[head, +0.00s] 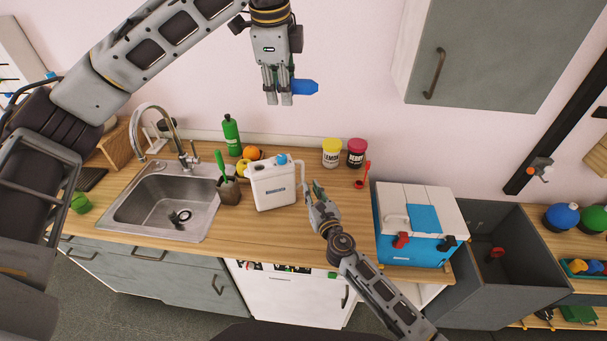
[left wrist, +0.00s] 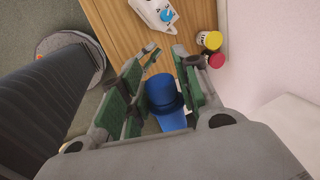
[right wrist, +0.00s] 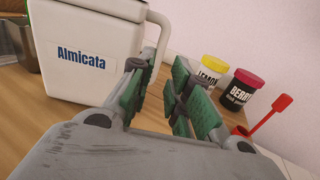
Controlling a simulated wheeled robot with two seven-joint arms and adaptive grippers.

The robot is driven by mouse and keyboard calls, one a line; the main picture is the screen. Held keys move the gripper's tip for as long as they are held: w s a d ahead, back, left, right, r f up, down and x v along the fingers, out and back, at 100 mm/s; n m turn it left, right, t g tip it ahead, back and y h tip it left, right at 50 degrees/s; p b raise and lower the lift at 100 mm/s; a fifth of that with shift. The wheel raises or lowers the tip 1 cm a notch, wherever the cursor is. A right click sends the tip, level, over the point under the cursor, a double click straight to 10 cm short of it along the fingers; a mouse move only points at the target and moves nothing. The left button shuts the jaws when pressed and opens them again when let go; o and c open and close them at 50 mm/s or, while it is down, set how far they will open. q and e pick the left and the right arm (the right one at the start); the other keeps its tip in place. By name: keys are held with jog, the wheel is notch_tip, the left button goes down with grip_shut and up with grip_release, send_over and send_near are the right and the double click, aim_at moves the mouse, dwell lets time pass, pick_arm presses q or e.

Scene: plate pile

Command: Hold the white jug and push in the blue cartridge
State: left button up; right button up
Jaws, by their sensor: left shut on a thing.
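The white jug (head: 273,188), labelled "Almicata", stands upright on the wooden counter right of the sink; it also shows in the right wrist view (right wrist: 85,45). A blue piece (head: 282,159) is on its top. My left gripper (head: 279,98) is high above the counter, shut on the blue cartridge (head: 304,87). The cartridge also shows between the fingers in the left wrist view (left wrist: 163,92). My right gripper (head: 315,190) is open beside the jug's handle (right wrist: 163,35), its fingertips near the handle's lower part. Whether they touch it is unclear.
A yellow-lidded jar (head: 332,153) and a red-lidded jar (head: 356,153) stand behind the right gripper, near a small red item (head: 362,180). A brush holder (head: 228,190) stands left of the jug. A blue and white cooler (head: 415,235) is at the right. The front counter is clear.

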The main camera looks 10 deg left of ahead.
aim_at(303, 173)
jog(key=shift+x, duration=5.1)
grip_shut()
